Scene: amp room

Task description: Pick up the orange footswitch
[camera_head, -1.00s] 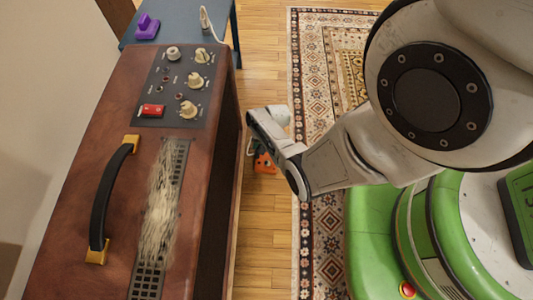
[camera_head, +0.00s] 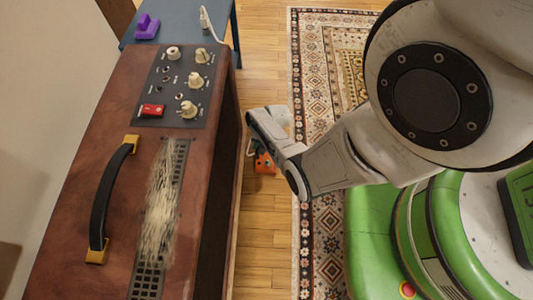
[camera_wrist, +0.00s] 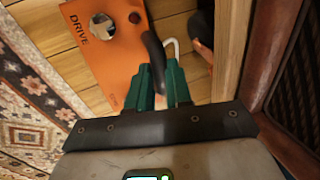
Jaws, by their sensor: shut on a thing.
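The orange footswitch (camera_wrist: 108,45) shows in the wrist view, with a round metal knob and the word DRIVE on its face. The exact contact is partly hidden by the fingers. In the head view the footswitch (camera_head: 264,164) shows low beside the amp, partly hidden by my arm. I cannot tell whether it touches the floor.
A brown amp (camera_head: 75,165) with knobs, a red switch and a black handle stands close on the left. A black curved piece and a pale hook-like cable (camera_wrist: 172,44) lie by the fingers. A patterned rug (camera_head: 310,75) covers the floor right. A blue table (camera_head: 185,25) stands behind.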

